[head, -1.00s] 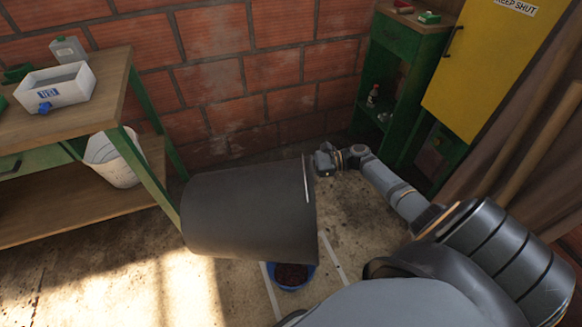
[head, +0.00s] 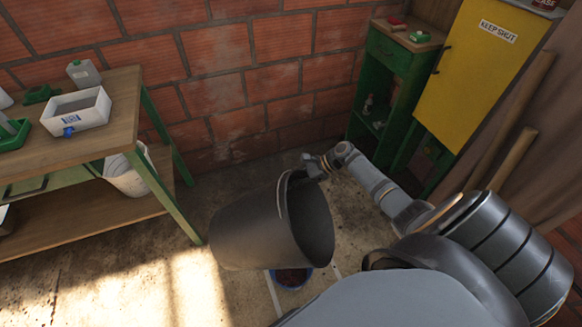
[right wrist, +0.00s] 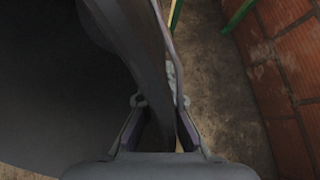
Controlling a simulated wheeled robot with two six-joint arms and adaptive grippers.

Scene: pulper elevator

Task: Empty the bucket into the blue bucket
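A large dark grey bucket (head: 250,228) hangs tilted in the middle of the head view, its open mouth turned right and towards me. The inside that shows looks dark and empty. My right gripper (head: 312,166) is at the bucket's upper rim. In the right wrist view the gripper (right wrist: 160,125) has its fingers on either side of the bucket's rim and handle. The blue bucket (head: 306,279) stands on the floor below, partly hidden behind the grey bucket; dark reddish stuff (head: 290,276) lies in it. My left gripper is not in view.
A wooden workbench (head: 130,110) with green legs stands at left, with a white basin (head: 90,113) on top and a white bucket (head: 128,180) on its lower shelf. A green cabinet (head: 390,65) and yellow cabinet (head: 470,85) stand at back right.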

